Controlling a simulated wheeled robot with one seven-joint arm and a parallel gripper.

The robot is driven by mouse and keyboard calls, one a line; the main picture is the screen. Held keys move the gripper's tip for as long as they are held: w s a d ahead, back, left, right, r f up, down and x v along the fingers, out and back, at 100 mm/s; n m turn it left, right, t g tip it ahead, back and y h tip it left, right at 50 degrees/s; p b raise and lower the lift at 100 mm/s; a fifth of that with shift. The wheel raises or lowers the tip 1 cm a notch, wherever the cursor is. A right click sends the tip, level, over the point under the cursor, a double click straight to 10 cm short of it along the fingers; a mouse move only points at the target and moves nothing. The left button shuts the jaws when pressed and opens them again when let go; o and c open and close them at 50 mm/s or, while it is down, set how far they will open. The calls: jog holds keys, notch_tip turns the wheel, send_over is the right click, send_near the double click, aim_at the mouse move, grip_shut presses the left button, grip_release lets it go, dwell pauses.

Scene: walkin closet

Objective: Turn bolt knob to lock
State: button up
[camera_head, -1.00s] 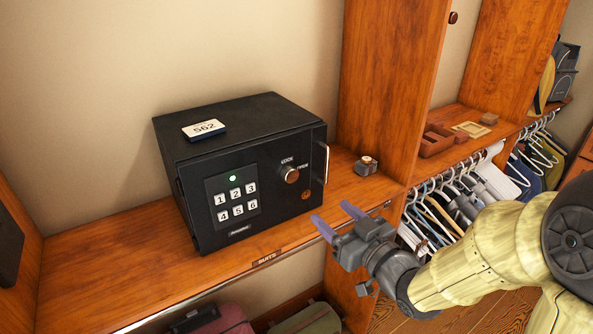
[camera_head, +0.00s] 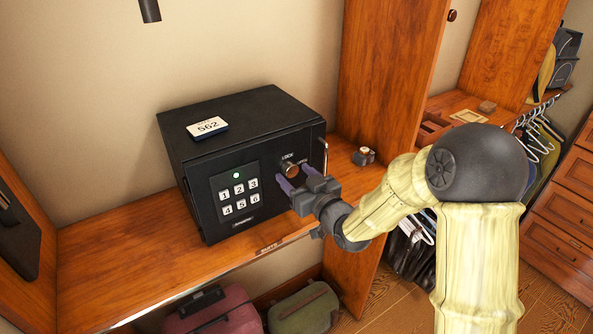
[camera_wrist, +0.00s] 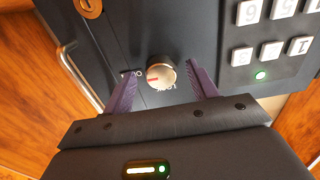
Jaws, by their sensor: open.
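The safe (camera_head: 265,122) is a black box on the wooden shelf, with its front facing me. Its round bolt knob (camera_head: 291,170) has a brown rim in the head view. In the wrist view the knob (camera_wrist: 160,75) has a pale face and a red mark pointing left, toward a partly hidden label starting with "O". In the wrist view the fingertips (camera_wrist: 163,70) flank the knob with gaps on both sides; depth is unclear.
The safe has a number keypad (camera_head: 239,195) with a lit green light and a metal handle (camera_wrist: 80,80) near the knob. A "562" tag (camera_head: 207,127) lies on top. A small watch-like item (camera_head: 364,156) sits right of the safe. Bags (camera_head: 215,312) stand below the shelf.

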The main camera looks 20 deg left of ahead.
jog(key=shift+w+a, duration=0.2)
jog(key=shift+a, duration=0.05)
jog(key=c, duration=1)
